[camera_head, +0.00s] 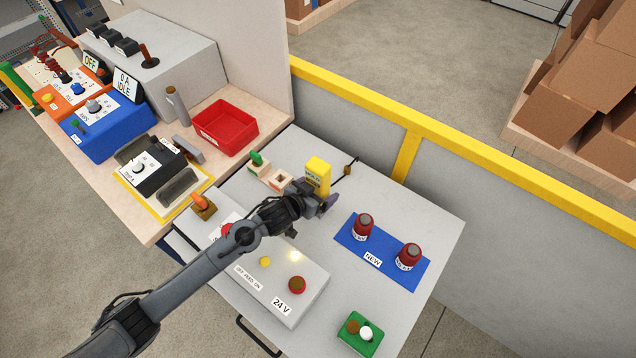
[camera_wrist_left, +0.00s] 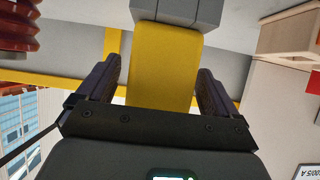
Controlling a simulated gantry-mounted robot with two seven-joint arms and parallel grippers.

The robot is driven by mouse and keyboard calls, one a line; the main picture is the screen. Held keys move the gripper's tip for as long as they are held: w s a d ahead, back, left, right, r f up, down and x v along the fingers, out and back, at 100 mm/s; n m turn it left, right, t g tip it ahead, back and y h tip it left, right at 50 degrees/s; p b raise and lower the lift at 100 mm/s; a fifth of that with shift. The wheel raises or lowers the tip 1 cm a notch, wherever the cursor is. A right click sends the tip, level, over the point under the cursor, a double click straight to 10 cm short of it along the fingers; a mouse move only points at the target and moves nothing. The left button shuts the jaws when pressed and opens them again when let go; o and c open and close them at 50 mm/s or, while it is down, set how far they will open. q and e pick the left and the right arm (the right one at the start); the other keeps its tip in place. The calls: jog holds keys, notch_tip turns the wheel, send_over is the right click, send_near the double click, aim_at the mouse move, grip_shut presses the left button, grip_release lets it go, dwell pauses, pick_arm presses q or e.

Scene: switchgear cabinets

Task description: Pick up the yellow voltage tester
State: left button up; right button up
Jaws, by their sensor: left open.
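The yellow voltage tester (camera_head: 318,177) stands upright on the grey bench top, near its far side in the head view. My left gripper (camera_head: 325,203) is low at the tester, in front of its lower part. In the left wrist view, the tester's yellow body (camera_wrist_left: 165,70) lies between the two open fingers of my left gripper (camera_wrist_left: 160,82). A narrow gap shows beside the left finger; contact at the right finger is hard to tell. The tester's base is partly hidden by the gripper in the head view. My right gripper is not in view.
A beige socket block (camera_head: 278,181) stands close left of the tester. A thin dark probe (camera_head: 345,172) is at its right. A blue mat (camera_head: 385,262) with two red parts lies to the right. The grey 24 V box (camera_head: 262,285) sits beneath my arm. A yellow rail (camera_head: 470,150) runs behind.

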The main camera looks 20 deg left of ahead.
pick_arm(q)
jog(key=shift+c, duration=0.4)
jog(key=c, duration=1.2)
jog(key=shift+o, duration=0.2)
jog(key=shift+r, duration=0.2)
